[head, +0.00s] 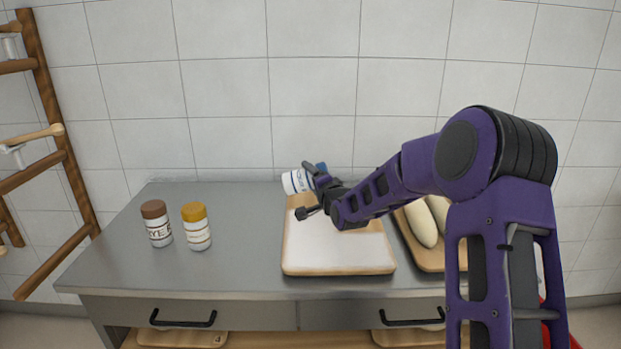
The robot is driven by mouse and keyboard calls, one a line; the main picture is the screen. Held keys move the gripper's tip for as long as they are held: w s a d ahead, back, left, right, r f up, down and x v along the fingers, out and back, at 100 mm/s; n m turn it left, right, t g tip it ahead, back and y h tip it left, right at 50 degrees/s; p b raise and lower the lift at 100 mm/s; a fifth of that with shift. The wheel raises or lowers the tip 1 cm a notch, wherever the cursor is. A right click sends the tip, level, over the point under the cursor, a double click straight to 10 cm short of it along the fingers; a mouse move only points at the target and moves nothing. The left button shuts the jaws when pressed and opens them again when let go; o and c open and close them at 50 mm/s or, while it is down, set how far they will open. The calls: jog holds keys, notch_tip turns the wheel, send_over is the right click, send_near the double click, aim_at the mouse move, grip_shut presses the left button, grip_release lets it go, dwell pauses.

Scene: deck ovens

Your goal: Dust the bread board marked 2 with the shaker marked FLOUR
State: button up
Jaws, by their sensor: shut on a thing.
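A white shaker (296,181) with a blue cap and a blue-marked label is in my gripper (309,190), which is shut on it. The shaker lies tipped nearly on its side, its cap to the right, over the back edge of a wooden board (288,262). Its label is too small and turned to read. That board has a pale, whitish top and no loaves show on it; my arm hides part of it. A second wooden board (427,262) with pale loaves (421,224) is on the right, partly behind my arm. I see no number on either board.
A brown-capped shaker (157,224) whose label seems to read RYE and a yellow-capped shaker (196,227) stand on the left of the grey counter (110,255). A wooden rack (60,130) is at far left. A tiled wall is behind.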

aim_at(323, 163)
jog(key=shift+a+r+n+h, duration=0.1)
jog(key=shift+r+n+h, duration=0.25)
jog(key=shift+n, duration=0.45)
jog(key=shift+r+n+g+h, duration=0.25)
jog(key=shift+n+g, duration=0.15)
jog(key=shift+n, duration=0.1)
jog(key=d+r+n+h, duration=0.1)
jog(key=n, duration=0.1)
jog(key=d+n+g+h, duration=0.1)
jog(key=n, duration=0.1)
jog(key=shift+r+b, duration=0.35)
jog(key=shift+d+r+n+h, duration=0.3)
jog(key=shift+r+n+h, duration=0.1)
jog(key=shift+n+h, duration=0.15)
jog(key=r+n+h+p, duration=0.1)
jog(key=p, duration=0.2)
jog(key=shift+s+d+r+n, duration=0.1)
jog(key=shift+d+n, duration=0.25)
jog(key=shift+d, duration=0.05)
jog(key=shift+d+r+n+h+p, duration=0.1)
jog(key=shift+d+n+h+p, duration=0.45)
jog(key=shift+p, duration=0.35)
